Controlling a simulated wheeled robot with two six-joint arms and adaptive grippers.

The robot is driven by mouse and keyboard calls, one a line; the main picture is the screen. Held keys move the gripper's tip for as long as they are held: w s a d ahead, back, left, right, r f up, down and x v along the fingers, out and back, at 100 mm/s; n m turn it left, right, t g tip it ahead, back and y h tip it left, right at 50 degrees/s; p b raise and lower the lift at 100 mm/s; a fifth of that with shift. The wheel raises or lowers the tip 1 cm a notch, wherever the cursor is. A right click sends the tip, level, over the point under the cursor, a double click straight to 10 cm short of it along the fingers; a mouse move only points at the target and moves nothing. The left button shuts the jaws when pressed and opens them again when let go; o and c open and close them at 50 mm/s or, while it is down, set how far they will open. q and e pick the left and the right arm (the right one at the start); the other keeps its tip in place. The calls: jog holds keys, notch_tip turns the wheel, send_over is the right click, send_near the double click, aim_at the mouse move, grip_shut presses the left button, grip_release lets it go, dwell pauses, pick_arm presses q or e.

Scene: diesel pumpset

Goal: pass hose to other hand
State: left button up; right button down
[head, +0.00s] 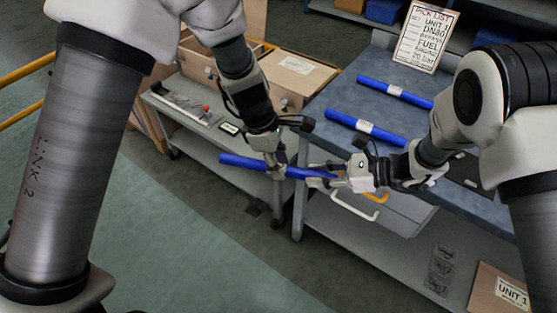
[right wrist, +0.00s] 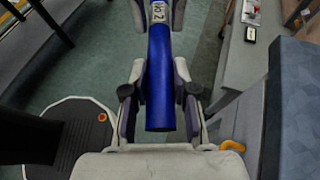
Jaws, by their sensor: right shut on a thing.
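A blue hose (head: 236,161) with a white label (right wrist: 158,13) hangs in the air, nearly level, in front of the blue-topped bench. My left gripper (head: 275,167) comes down from above and is shut around the hose near its middle, by the label. My right gripper (head: 328,175) is shut on the hose's right end. In the right wrist view, the hose (right wrist: 160,85) runs straight between my right fingers (right wrist: 159,95), its near end close to the palm. The left fingers (right wrist: 160,22) flank it farther up.
Two more blue hoses (head: 396,92) (head: 366,128) with white labels lie on the bench top (head: 335,98). A pick list sign (head: 424,36) stands behind them. A grey cart (head: 213,135) with cardboard boxes (head: 297,70) is at the left. Open floor lies in front.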

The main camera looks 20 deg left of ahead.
pick_arm(q)
grip_shut()
pick_arm(e)
jog(key=c, duration=0.8)
grip_release()
jog(key=shift+c, duration=0.2)
